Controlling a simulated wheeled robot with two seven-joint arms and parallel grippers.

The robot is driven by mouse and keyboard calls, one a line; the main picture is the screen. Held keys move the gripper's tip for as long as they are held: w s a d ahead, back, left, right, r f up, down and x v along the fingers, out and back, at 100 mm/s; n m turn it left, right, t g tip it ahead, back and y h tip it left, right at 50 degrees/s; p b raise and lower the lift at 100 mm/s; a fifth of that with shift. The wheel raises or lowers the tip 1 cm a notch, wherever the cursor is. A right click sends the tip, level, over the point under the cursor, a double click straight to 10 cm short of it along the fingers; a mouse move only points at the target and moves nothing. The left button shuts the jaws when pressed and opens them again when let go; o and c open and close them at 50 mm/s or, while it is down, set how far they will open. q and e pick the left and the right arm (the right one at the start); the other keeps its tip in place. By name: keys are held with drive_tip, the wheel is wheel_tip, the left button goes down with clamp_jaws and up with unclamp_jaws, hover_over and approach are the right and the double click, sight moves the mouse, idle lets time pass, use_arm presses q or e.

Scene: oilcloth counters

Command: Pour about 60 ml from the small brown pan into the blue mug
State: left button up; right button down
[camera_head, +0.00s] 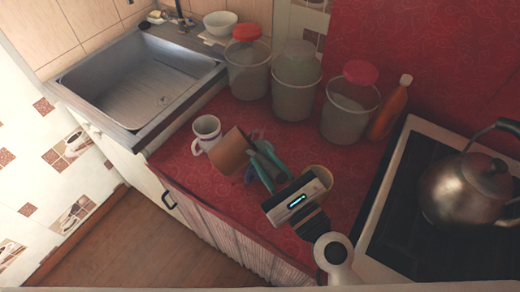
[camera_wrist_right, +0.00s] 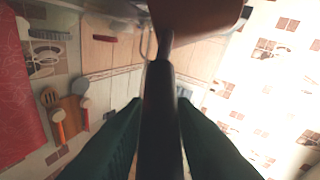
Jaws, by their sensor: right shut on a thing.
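The small brown pan (camera_head: 230,152) is held above the red counter, strongly tilted, with its body toward the mug. In the right wrist view its brown body (camera_wrist_right: 200,14) is at the top and its dark handle (camera_wrist_right: 160,110) runs between the green fingers. My right gripper (camera_head: 262,163) is shut on that handle. A mug (camera_head: 206,128) stands upright just left of the pan; it looks whitish with dark markings rather than plainly blue. The pan's edge is close to the mug's right side; I cannot tell if they touch. No liquid is visible. My left gripper is not in view.
The sink (camera_head: 150,90) lies left of the mug. Glass jars, one (camera_head: 247,80) with a red lid, stand behind, beside an orange bottle (camera_head: 391,108). A kettle (camera_head: 465,190) sits on the stove at right. A round beige thing (camera_head: 322,174) is partly hidden behind my right wrist.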

drive_tip(key=shift+w+d+r+m, duration=0.15)
drive_tip(key=shift+w+d+m, duration=0.05)
drive_tip(key=shift+d+m, duration=0.2)
drive_tip(key=shift+w+d+r+m, duration=0.15)
drive_tip(key=shift+d+m, duration=0.1)
drive_tip(key=shift+m, duration=0.25)
idle(0.9)
drive_tip(key=s+a+f+n+g+p, duration=0.1)
drive_tip(key=s+a+n, duration=0.2)
drive_tip(key=a+n, duration=0.2)
drive_tip(key=n, duration=0.2)
drive_tip(key=shift+a+f+n+y+p, duration=0.15)
drive_tip(key=shift+f+n+y+p, duration=0.15)
drive_tip(key=shift+f+n+y, duration=0.1)
idle(1.6)
drive_tip(key=s+a+f+n+g, duration=0.2)
drive_tip(key=s+a+f+n, duration=0.2)
drive_tip(key=a+f+n, duration=0.4)
drive_tip(key=shift+s+a+f, duration=0.35)
drive_tip(key=shift+a+f, duration=0.1)
drive_tip(key=shift+f, duration=0.15)
